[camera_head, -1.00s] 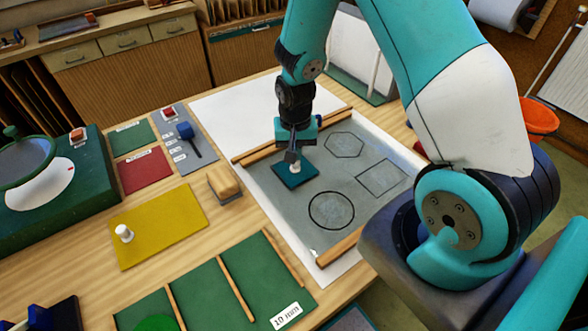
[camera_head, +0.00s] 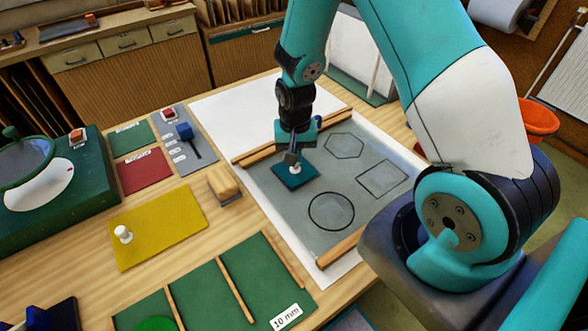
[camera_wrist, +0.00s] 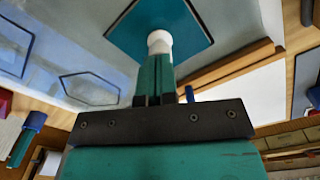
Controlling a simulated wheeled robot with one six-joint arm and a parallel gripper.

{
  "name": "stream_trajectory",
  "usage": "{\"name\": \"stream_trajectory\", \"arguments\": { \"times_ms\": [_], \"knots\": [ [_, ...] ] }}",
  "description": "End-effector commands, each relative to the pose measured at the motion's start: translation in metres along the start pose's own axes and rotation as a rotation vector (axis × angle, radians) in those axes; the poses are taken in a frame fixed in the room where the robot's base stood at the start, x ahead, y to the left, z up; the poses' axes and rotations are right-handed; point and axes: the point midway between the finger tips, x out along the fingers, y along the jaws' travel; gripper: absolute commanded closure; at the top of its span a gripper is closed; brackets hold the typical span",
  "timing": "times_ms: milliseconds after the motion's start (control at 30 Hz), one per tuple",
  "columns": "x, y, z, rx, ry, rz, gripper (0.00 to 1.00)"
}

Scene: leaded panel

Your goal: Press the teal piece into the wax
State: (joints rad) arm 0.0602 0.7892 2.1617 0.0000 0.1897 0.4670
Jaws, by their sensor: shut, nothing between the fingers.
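The teal piece (camera_head: 290,177) is a flat square plate with a white knob (camera_head: 296,168) on top. It lies on the grey wax panel (camera_head: 275,202), near its left edge and beside a wooden strip. The plate (camera_wrist: 182,18) and knob (camera_wrist: 159,40) also show in the wrist view. My gripper (camera_head: 295,158) is shut and empty, pointing down with its fingertips at the top of the knob. In the wrist view the fingertips (camera_wrist: 157,60) meet the knob or lie just over it; I cannot tell whether they touch.
The panel has outlined circle, square and hexagon shapes. Wooden strips (camera_head: 342,246) border it. A wooden-topped block (camera_head: 224,184) stands to its left. A yellow sheet (camera_head: 160,232) with a white knob lies further left. A green divided tray (camera_head: 258,262) is in front.

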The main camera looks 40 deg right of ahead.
Motion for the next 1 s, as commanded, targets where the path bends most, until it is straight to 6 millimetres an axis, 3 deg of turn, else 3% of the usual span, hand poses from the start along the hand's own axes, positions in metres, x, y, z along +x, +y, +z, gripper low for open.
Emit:
{"name": "stream_trajectory", "arguments": {
  "times_ms": [167,1000],
  "knots": [
    [-0.007,0.0,0.0,0.0,-0.001,0.001,1.0],
    [-0.078,0.0,0.0,0.0,-0.001,0.0,1.0]
  ]
}}
